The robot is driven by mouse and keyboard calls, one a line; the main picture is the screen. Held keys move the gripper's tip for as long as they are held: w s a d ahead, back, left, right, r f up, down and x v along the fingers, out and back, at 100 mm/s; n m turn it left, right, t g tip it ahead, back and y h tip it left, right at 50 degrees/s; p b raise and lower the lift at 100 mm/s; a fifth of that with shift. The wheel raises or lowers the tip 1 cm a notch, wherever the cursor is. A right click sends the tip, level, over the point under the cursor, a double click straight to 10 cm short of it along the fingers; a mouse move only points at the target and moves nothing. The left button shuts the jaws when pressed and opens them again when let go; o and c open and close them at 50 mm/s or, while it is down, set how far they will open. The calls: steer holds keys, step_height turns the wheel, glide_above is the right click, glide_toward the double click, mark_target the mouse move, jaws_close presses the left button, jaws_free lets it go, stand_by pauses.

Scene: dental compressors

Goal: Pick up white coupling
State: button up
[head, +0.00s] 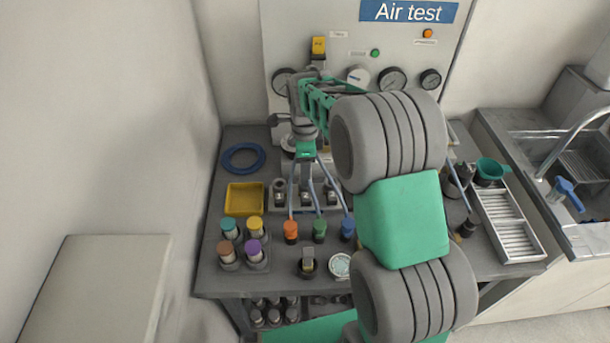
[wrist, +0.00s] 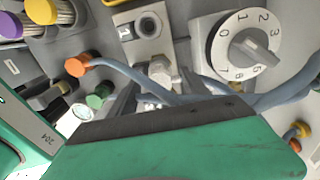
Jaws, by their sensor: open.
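A pale grey-white fitting (wrist: 160,72), which looks like the white coupling, stands on a small block in the middle of the wrist view. My gripper (wrist: 157,90) is open, with its dark fingers pointing toward this fitting, one on each side in the picture. Whether they touch it I cannot tell. In the head view my gripper (head: 304,170) points down over the row of small fitting blocks near the back of the bench. My gripper and the hoses cover much of the fitting there, so I cannot pick it out clearly.
Blue-grey hoses run close by to orange (head: 290,229), green (head: 320,227) and blue (head: 347,227) ends. A dial (wrist: 245,45) stands beside the fitting. A yellow tray (head: 244,198), blue ring (head: 243,145) and several coloured-cap cylinders occupy the left. A gauge panel (head: 300,35) stands behind.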

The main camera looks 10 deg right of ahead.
step_height(320, 180, down, 2)
steer(key=shift+f, duration=0.25)
steer(key=shift+c, duration=0.4)
jaws_close()
